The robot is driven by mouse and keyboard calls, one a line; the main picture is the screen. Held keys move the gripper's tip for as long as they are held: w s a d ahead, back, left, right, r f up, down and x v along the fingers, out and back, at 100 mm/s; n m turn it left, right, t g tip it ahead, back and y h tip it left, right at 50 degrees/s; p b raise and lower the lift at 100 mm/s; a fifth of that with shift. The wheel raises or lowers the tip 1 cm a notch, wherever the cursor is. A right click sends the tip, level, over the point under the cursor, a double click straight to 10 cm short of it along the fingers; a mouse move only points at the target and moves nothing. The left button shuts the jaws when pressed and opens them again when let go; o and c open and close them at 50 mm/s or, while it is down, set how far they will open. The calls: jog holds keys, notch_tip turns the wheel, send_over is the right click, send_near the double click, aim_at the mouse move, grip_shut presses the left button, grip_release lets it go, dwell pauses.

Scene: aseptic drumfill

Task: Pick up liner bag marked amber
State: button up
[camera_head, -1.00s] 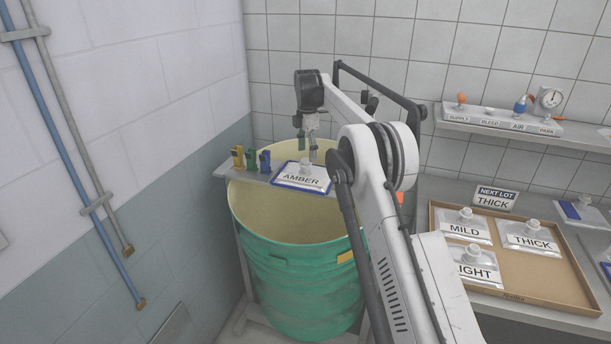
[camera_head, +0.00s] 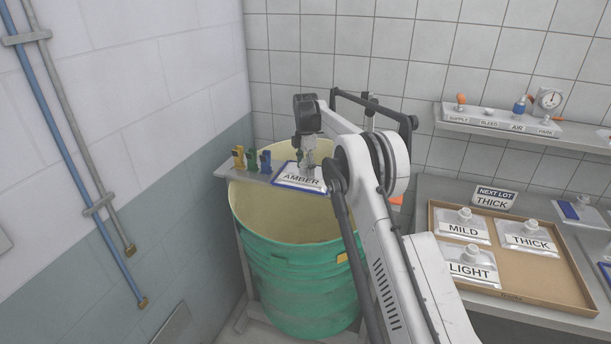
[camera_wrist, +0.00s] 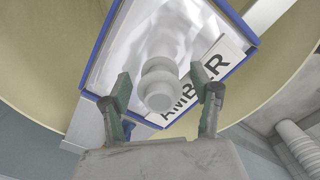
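The liner bag marked AMBER (camera_head: 299,181) is a clear bag with a white label in a blue-edged tray, on the shelf above the green drum (camera_head: 300,285). In the wrist view the bag (camera_wrist: 135,45) fills the upper middle, with its round white spout (camera_wrist: 159,88) pointing toward the camera. My gripper (camera_head: 305,165) is right over the bag. In the wrist view its two fingers (camera_wrist: 163,98) are apart, one on each side of the spout, with gaps visible. In the head view the spout is mostly hidden by the gripper.
Yellow, green and blue clamps (camera_head: 252,160) stand on the shelf left of the bag. A tan tray (camera_head: 520,285) at right holds bags marked MILD (camera_head: 464,228), THICK (camera_head: 530,238) and LIGHT (camera_head: 470,265). A sign (camera_head: 494,198) reads NEXT LOT THICK. A dark pipe frame (camera_head: 375,103) rises behind my arm.

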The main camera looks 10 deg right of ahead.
grip_shut()
jog(key=shift+r, duration=0.1)
dwell(0.3)
